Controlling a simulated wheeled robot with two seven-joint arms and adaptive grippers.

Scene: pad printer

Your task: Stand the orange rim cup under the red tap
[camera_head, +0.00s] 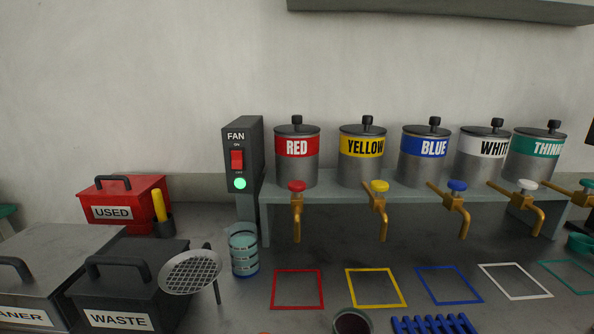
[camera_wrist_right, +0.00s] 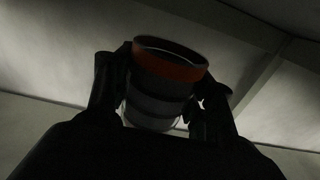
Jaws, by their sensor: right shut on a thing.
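The orange rim cup (camera_wrist_right: 168,66) is in the right wrist view, dark grey with a broad orange band around its mouth. My right gripper (camera_wrist_right: 163,90) is shut on it, one finger on each side. The cup is off the table as far as this dim view shows, and its surroundings cannot be placed. The red tap (camera_head: 297,213) is brass with a red knob, under the RED tank (camera_head: 297,160) in the head view. Below it the red square outline (camera_head: 298,289) on the table is empty. Neither gripper shows in the head view.
A round strainer (camera_head: 191,272), WASTE box (camera_head: 125,296) and USED box (camera_head: 125,203) are further left. A dark-filled cup (camera_head: 352,321) and a blue rack (camera_head: 434,324) are at the front.

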